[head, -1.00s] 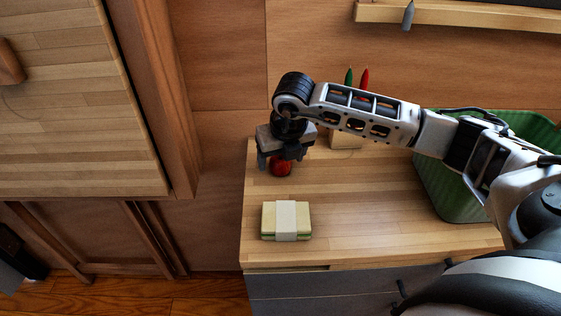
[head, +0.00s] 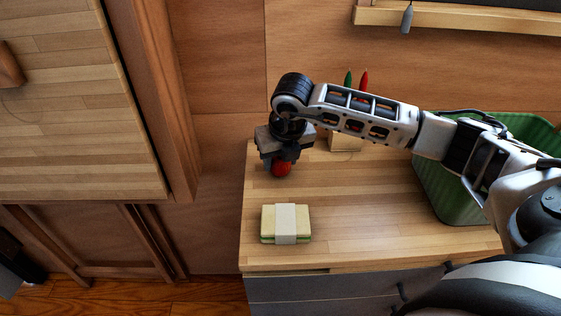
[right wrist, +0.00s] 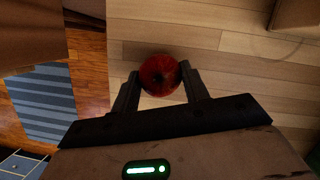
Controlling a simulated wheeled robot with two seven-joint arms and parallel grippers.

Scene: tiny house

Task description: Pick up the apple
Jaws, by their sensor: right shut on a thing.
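The red apple (head: 281,169) is at the far left part of the wooden counter (head: 345,215). My right gripper (head: 279,160) points down from above and is shut on it. In the right wrist view the apple (right wrist: 160,75) sits between the two dark fingers (right wrist: 161,88), one on each side. Whether the apple touches the counter cannot be told. My left gripper is not in view.
A wrapped sandwich-like block (head: 272,224) lies on the counter in front of the apple. A wooden holder (head: 345,143) with a green and a red pencil stands behind my right forearm. A green bin (head: 440,190) is at the right. The counter's left edge is close to the apple.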

